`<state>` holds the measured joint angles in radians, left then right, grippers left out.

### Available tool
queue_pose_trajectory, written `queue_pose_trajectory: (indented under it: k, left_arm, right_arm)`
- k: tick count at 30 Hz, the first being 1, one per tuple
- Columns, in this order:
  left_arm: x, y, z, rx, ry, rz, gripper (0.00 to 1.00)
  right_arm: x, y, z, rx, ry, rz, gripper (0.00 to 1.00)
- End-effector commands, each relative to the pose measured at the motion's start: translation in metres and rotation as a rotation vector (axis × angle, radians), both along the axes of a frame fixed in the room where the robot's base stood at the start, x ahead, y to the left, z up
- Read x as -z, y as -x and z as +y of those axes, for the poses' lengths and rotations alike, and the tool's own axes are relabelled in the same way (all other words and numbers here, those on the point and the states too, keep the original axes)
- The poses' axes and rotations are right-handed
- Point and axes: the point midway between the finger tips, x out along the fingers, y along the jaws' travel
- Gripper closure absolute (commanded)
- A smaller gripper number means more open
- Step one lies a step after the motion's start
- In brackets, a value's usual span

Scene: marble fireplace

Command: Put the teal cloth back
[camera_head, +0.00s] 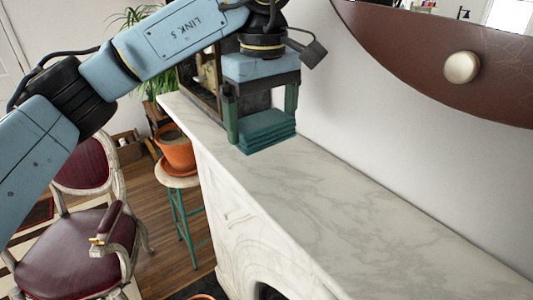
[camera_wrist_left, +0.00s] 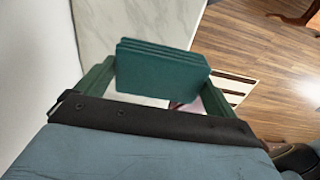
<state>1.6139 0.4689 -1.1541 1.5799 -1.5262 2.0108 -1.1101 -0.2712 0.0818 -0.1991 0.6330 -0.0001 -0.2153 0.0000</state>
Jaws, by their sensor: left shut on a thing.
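The teal cloth (camera_head: 266,131) is a folded, layered stack at the far left end of the marble mantel, in the head view. My left gripper (camera_head: 262,122) points down over it, with its green fingers on either side. It is shut on the cloth. The cloth looks to be at or just above the mantel top; I cannot tell whether it touches. In the left wrist view the cloth (camera_wrist_left: 160,70) sits between the two fingers, near the mantel's edge. My right gripper is in neither view.
The marble mantel (camera_head: 340,200) is bare toward the right. A dark-framed object (camera_head: 204,75) stands behind the gripper. Below are a potted plant (camera_head: 178,150) on a stool (camera_head: 180,180) and a dark red chair (camera_head: 75,245). A brown round-edged panel with a knob (camera_head: 461,67) hangs on the wall.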

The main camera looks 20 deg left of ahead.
Motion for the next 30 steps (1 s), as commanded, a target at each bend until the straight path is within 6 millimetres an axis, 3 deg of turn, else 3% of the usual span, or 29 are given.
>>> queue_pose_trajectory:
  k: [3,7,18,27,28,30]
  left_arm:
    - [0.024,0.000,0.001,-0.001,0.000,0.004,0.29]
    - [0.035,-0.001,0.001,-0.002,-0.001,-0.001,0.29]
    - [0.075,0.000,0.001,-0.003,-0.001,-0.001,0.29]
    - [0.078,-0.001,0.001,-0.003,-0.001,-0.002,0.29]
    - [0.078,-0.001,0.001,-0.003,-0.001,-0.002,0.04]
    - [0.077,-0.001,0.001,-0.003,-0.001,-0.002,0.00]
  right_arm:
    - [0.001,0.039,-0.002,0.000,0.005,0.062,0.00]
    - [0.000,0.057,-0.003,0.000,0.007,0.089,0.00]
    - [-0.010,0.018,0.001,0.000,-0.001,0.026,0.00]
    - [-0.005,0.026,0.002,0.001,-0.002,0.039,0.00]
    - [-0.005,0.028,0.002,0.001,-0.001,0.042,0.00]
    - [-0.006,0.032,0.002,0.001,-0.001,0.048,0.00]
